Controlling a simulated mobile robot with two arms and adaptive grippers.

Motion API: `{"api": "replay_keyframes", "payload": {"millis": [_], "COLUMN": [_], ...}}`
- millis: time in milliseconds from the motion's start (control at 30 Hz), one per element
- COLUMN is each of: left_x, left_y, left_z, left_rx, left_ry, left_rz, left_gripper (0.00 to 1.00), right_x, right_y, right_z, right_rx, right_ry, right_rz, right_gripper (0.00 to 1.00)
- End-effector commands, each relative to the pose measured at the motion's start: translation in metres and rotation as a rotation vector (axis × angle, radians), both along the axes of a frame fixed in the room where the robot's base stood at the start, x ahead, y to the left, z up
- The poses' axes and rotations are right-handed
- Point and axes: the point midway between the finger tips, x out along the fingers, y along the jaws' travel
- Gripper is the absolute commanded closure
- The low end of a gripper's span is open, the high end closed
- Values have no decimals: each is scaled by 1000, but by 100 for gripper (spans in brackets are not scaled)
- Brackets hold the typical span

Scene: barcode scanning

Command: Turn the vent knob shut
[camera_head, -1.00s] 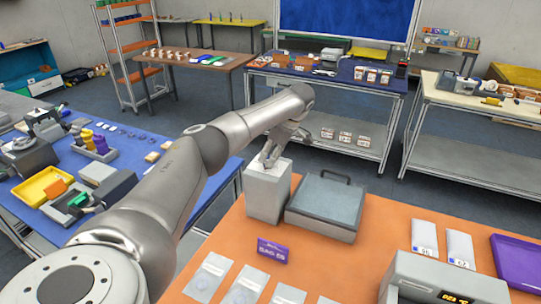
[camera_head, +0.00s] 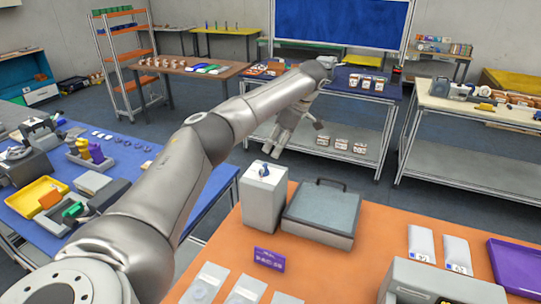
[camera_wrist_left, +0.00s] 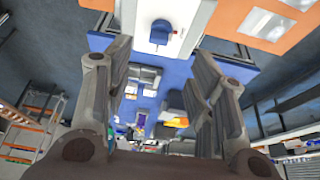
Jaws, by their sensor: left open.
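The vent knob (camera_head: 265,170) is small and blue. It sits on top of a pale grey upright box (camera_head: 263,205) at the orange table's back left corner. My left gripper (camera_head: 273,149) is above and behind the box, apart from the knob, with nothing held. In the left wrist view the knob (camera_wrist_left: 161,31) shows on a white face, beyond the two spread fingers of the left gripper (camera_wrist_left: 161,50). A small red mark lies beside it. The knob's exact angle is hard to tell. My right gripper is in neither view.
A grey lidded case (camera_head: 322,208) with a handle stands just right of the box. A purple label (camera_head: 269,259) and several pouches lie in front. A purple tray (camera_head: 515,265) is at the right. A blue table (camera_head: 140,215) stands left across a gap.

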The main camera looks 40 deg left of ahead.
Motion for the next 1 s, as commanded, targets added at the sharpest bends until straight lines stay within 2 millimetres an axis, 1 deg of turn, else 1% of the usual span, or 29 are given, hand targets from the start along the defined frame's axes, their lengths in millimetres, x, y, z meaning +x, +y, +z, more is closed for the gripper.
{"api": "replay_keyframes", "payload": {"millis": [33, 100, 200, 300, 867, 1000], "left_x": [2, 2, 3, 4, 3, 3], "left_y": [-3, -6, -9, -10, -10, -10], "left_z": [9, 17, 24, 27, 28, 28], "left_rx": [0, 0, 1, 1, 1, 1], "left_ry": [-2, -1, 0, 1, 1, 0], "left_rz": [0, 2, 1, 1, 1, 2], "left_gripper": [49, 49, 49, 49, 49, 49], "right_x": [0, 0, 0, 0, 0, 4], "right_y": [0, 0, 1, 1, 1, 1], "right_z": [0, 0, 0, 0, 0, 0], "right_rx": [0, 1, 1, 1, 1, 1], "right_ry": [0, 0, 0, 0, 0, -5], "right_rz": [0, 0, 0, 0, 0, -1], "right_gripper": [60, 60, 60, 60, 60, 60]}}
